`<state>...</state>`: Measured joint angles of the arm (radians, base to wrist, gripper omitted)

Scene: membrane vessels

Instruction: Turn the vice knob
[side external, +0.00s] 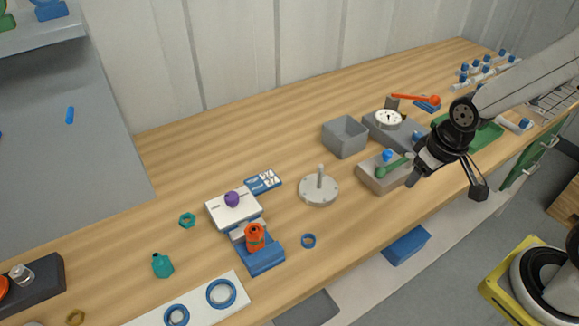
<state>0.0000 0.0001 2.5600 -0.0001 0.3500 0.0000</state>
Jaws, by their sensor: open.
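A small vice-like fixture with a blue base (263,262) and grey jaw parts stands near the table's front edge, left of centre. I cannot tell for sure which part is the vice knob. My gripper (446,186) is at the right, with its fingers spread and nothing between them. It hangs near the table's front edge, far to the right of the blue fixture and apart from it.
A block with a green-handled lever (393,168) and blue knob is just left of my gripper. A grey round plate with a post (319,187) stands between gripper and fixture. A grey open bin (345,136) is behind. A blue ring (308,240) lies right of the fixture.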

